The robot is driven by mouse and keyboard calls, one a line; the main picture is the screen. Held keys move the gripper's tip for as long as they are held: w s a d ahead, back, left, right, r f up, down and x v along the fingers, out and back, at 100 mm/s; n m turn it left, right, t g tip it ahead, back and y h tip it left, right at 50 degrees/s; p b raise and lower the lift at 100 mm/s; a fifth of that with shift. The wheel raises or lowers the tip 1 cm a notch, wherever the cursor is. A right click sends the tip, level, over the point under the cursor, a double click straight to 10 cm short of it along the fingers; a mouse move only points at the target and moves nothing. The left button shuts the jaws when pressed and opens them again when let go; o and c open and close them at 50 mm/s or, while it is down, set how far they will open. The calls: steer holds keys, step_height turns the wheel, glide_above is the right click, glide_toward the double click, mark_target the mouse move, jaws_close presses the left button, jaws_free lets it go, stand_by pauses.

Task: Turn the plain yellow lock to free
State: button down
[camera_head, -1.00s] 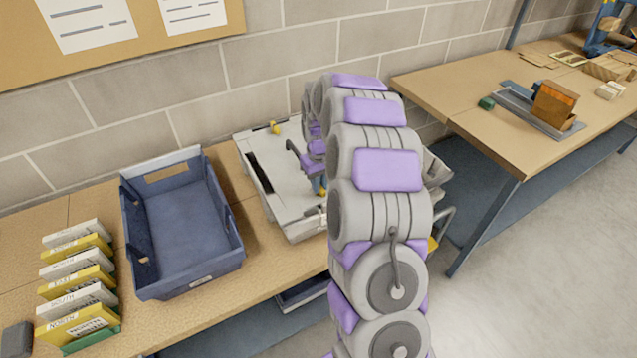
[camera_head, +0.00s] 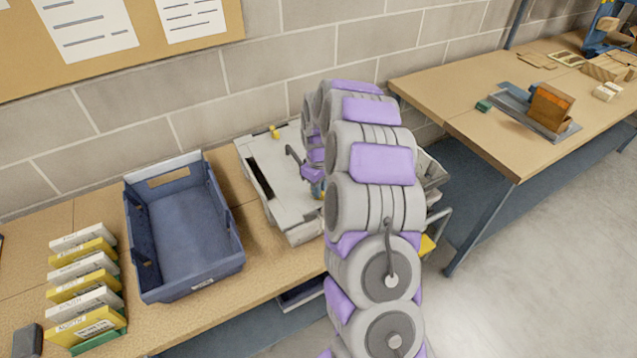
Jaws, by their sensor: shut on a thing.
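A pale grey machine or case (camera_head: 285,205) with a dark slot lies on the bench against the wall. A small yellow knob-like lock (camera_head: 274,131) sits at its back left corner, apart from my gripper. My gripper (camera_head: 317,187) is low over the right part of the case, partly hidden behind my arm. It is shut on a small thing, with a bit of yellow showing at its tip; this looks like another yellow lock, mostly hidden. I cannot tell how either lock is turned, or whether either bears a mark.
An empty blue bin (camera_head: 185,225) stands left of the case, with a row of yellow and white boxes (camera_head: 85,285) beyond it. A second bench (camera_head: 480,120) at right holds a tray with a brown box (camera_head: 551,107). Open floor lies at lower right.

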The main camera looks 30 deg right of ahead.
steer(key=n+p, duration=0.2)
steer(key=n, duration=0.1)
steer(key=shift+d+r+n, duration=0.1)
steer(key=shift+r+n, duration=0.05)
steer(key=shift+n, duration=0.25)
steer(key=n+p, duration=0.2)
steer(key=n, duration=0.1)
steer(key=shift+n, duration=0.3)
steer(key=n+p, duration=0.1)
steer(key=n, duration=0.5)
steer(key=shift+w+p, duration=0.2)
steer(key=shift+p, duration=0.2)
steer(key=shift+f+n, duration=0.2)
steer(key=shift+n, duration=0.2)
steer(key=shift+d, duration=0.1)
steer(key=c, duration=1.1)
jaws_free()
step_height(320, 180, up, 17)
steer(key=shift+w+r+p, duration=0.1)
steer(key=shift+r+p, duration=0.1)
steer(key=shift+p, duration=0.45)
